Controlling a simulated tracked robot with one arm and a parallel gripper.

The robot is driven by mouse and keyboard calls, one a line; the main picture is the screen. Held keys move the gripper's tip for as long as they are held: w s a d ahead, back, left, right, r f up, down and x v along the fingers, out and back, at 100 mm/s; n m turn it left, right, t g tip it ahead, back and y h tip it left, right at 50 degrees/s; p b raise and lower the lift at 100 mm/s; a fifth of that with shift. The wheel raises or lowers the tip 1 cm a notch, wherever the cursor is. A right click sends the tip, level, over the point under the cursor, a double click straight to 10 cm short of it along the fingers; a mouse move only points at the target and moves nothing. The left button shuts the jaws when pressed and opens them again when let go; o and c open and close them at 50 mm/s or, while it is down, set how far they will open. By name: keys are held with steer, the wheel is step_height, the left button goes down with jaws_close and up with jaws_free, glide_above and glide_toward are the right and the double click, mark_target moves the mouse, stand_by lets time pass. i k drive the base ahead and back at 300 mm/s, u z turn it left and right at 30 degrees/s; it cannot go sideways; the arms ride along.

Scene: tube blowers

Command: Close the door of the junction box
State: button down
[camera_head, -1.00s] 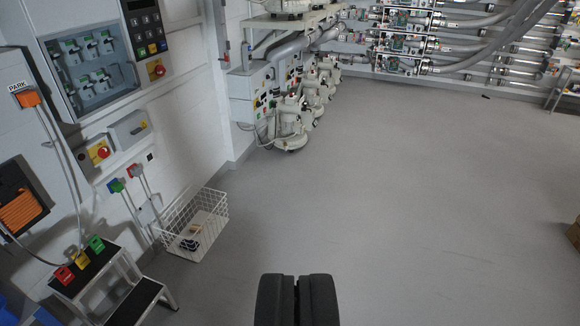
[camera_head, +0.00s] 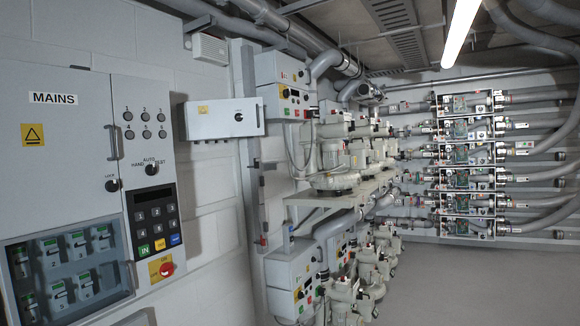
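A pale grey wall box (camera_head: 222,118) with a small yellow label and a black knob is left of centre, to the right of the MAINS cabinet. It is probably the junction box.
The MAINS cabinet (camera_head: 70,150) with keypad, red stop knob and glazed window fills the left. Blowers (camera_head: 335,165) on a shelf (camera_head: 340,195), with control boxes, line the wall beyond. Clear tube units (camera_head: 468,150) stand at the back. Grey floor is free at the lower right.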

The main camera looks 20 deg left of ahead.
mark_target(209, 118)
steer(key=u, duration=0.1)
steer(key=i, duration=1.35)
steer(key=u, duration=0.7)
steer(key=i, duration=1.9)
steer(key=u, duration=0.55)
